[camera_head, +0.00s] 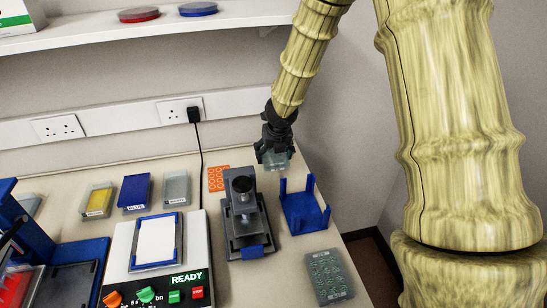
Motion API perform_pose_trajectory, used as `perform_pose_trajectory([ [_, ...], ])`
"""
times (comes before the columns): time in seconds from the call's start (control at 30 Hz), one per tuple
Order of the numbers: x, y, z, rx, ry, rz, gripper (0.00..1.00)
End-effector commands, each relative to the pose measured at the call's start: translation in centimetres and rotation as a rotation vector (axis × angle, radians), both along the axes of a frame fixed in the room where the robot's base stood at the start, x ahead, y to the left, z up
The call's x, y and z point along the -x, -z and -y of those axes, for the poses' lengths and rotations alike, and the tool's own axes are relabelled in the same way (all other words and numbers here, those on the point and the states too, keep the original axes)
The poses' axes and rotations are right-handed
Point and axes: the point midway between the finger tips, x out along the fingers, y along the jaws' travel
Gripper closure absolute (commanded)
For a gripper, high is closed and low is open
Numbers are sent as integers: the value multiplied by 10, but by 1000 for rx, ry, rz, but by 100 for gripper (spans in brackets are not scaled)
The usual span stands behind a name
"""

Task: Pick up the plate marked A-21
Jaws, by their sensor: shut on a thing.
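My gripper (274,154) is at the back of the bench, above and behind the dark grey device. It is shut on a small pale, translucent plate (278,162), mostly hidden by the fingers. No marking on it can be read, so I cannot tell whether it is A-21. In a row at the left stand a yellow plate (97,201), a blue plate (134,190) and a grey plate (176,186). Another greyish plate (29,202) is partly visible at the far left.
The dark grey device (243,210) stands below my gripper, with an open blue holder (304,213) to its right. A grey well plate (329,276) lies at the front right. An orange perforated piece (218,178) lies behind. A white machine (120,258) reads READY. A shelf (100,35) hangs above.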

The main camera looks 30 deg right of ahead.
Motion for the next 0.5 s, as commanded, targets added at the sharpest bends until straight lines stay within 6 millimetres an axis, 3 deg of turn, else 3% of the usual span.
perform_pose_trajectory([
  [0.03,0,-12,0,-3,3,2,48],
  [0.5,0,-59,1,-2,2,1,48],
])
